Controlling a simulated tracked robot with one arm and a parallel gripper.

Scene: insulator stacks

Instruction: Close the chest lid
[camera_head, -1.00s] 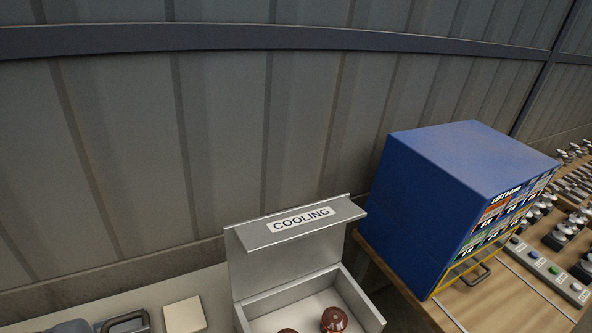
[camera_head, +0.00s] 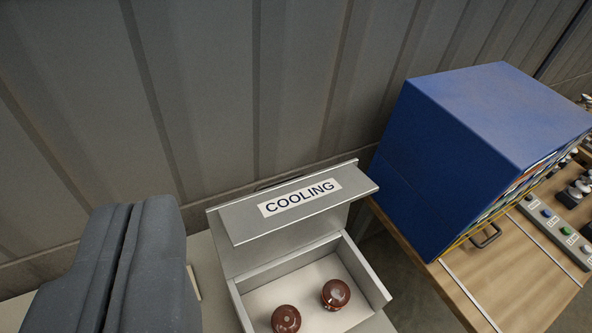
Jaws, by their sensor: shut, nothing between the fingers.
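The chest (camera_head: 378,283) is a pale grey box at the lower middle, standing against the wall side. Its lid (camera_head: 240,228) is open and stands up at the back, with a flange labelled COOLING folded toward me. Two brown, round insulators (camera_head: 335,294) lie inside on the chest floor. My gripper (camera_head: 128,235) is at the lower left, with its two dark grey fingers together and nothing between them. It appears left of the chest and apart from the lid in the picture; its distance in depth is hard to tell.
A blue cabinet (camera_head: 430,150) stands on a wooden table (camera_head: 515,290) at the right of the chest. A corrugated wall (camera_head: 200,90) closes off the back. A pale block behind my gripper is mostly hidden.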

